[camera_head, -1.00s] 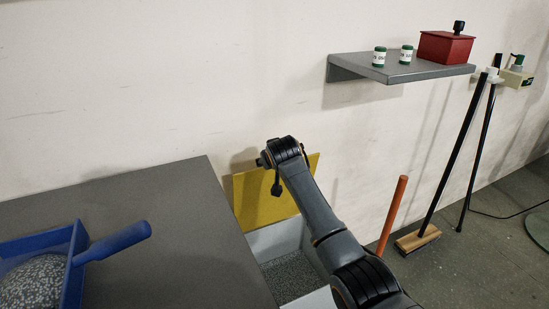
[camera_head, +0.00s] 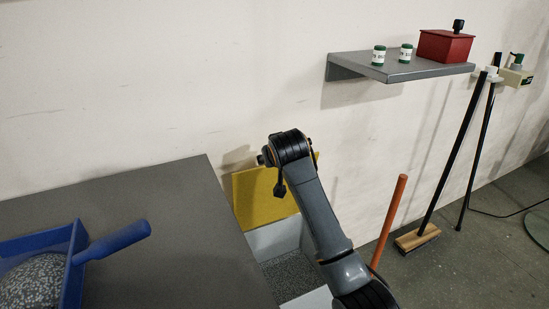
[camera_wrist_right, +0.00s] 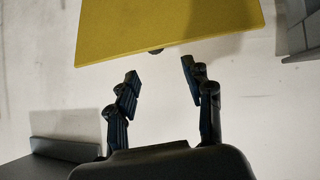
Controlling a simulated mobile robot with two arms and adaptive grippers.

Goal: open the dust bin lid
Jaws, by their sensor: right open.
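The dust bin (camera_head: 276,238) is a pale box between the grey counter and the wall. Its yellow lid (camera_head: 262,203) stands raised, leaning back near the wall, and the speckled contents show inside the open bin. My right arm reaches across the bin, with its wrist in front of the lid's upper right part; the gripper's fingers are hidden in the head view. In the right wrist view, my right gripper (camera_wrist_right: 160,73) is open and empty, with its fingertips just short of the yellow lid's edge (camera_wrist_right: 165,25). I see no contact. My left gripper is not in view.
A grey counter (camera_head: 150,225) at left holds a blue dustpan (camera_head: 75,270) with a speckled heap. An orange handle (camera_head: 392,220) stands right of the bin, beside a broom (camera_head: 416,240). A wall shelf (camera_head: 400,68) holds a red box (camera_head: 445,46) and two small jars.

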